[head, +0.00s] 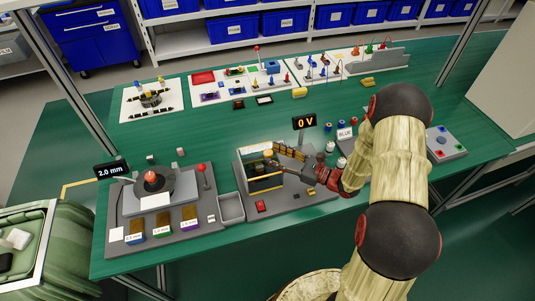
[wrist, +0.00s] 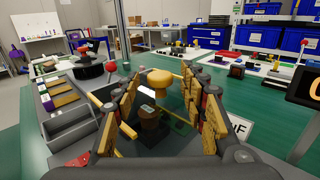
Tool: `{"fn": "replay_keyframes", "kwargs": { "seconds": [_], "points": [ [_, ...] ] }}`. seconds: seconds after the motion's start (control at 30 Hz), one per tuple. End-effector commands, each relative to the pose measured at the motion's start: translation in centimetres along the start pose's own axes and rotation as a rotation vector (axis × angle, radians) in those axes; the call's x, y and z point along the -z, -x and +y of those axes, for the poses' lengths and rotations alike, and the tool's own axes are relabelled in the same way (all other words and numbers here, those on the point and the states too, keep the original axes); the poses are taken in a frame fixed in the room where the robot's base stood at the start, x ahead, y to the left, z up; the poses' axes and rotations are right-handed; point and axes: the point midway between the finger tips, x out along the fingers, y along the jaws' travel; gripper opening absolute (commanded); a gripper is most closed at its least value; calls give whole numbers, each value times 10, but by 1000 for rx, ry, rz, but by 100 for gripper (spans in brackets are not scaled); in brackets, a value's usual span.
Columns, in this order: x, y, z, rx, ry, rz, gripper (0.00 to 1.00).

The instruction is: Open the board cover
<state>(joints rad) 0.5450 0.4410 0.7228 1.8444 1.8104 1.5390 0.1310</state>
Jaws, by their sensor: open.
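The board cover (head: 262,184) is a low box with a dark see-through front and pale edges, on a grey station in the middle of the table in the head view. It looks shut. In the wrist view a yellow round knob (wrist: 160,77) stands up between the fingers of my gripper (wrist: 155,98), with a brown block-like part (wrist: 150,118) below it. My gripper is open, its fingers spread on both sides of the knob with gaps. In the head view my gripper (head: 285,164) reaches in from the right at the cover's top. My fingers hide part of the cover.
A "0 V" display (head: 305,122) stands behind the station. An empty grey tray (head: 231,207) is left of it, then a turntable station (head: 152,190) with a red-knobbed lever (head: 202,170). A red button (head: 261,206) lies in front.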

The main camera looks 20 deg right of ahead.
Motion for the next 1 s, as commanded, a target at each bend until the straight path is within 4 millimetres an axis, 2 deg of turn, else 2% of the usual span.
{"fn": "replay_keyframes", "kwargs": {
  "seconds": [0.2,0.57,1.0],
  "points": [
    [0,-25,1,-3,2,0,42],
    [-1,-31,0,-1,2,0,42],
    [0,-31,0,-1,2,0,18]
  ]
}}
